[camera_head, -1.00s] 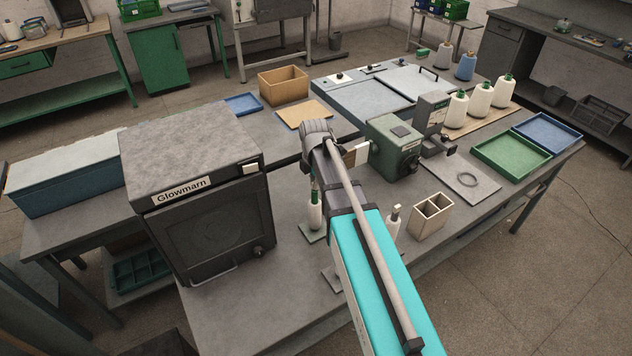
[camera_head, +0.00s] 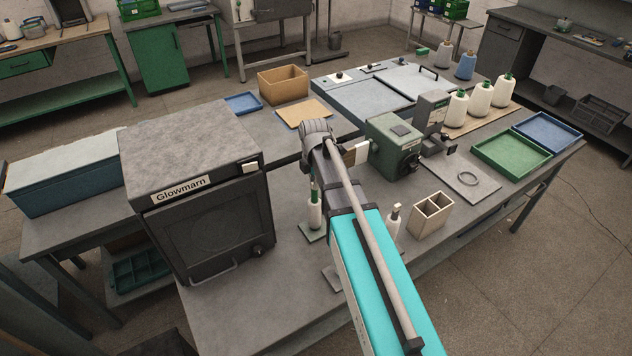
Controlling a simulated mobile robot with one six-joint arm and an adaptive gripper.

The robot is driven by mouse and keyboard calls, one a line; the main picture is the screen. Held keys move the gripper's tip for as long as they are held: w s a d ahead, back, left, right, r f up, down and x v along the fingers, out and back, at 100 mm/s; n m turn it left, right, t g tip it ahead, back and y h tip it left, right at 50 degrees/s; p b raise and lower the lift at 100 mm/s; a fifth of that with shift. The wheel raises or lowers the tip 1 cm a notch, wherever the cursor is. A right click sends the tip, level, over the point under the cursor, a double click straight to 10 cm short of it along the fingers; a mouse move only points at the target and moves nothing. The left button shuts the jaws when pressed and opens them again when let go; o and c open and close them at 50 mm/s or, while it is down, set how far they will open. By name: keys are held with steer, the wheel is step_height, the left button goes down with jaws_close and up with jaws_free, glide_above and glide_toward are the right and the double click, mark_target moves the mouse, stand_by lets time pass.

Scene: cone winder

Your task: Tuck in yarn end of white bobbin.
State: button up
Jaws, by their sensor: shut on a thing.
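I cannot tell which one is the task's bobbin, and no loose yarn end can be made out. My arm reaches out over the table, and its wrist is above and behind the left bobbin.
A black Glowmarn oven (camera_head: 205,215) stands left of the arm. A green winder machine (camera_head: 393,145) and a divided wooden box (camera_head: 430,215) stand to the right. Several white cones (camera_head: 480,97) and green (camera_head: 511,158) and blue (camera_head: 548,135) trays are farther right. The front table area is mostly clear.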

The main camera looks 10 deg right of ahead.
steer(key=shift+f, duration=0.1)
stand_by(0.6)
steer(key=o, duration=0.7)
steer(key=shift+o, duration=0.2)
steer(key=o, duration=0.5)
stand_by(0.4)
steer(key=shift+r+p, duration=3.45)
steer(key=shift+r, duration=0.1)
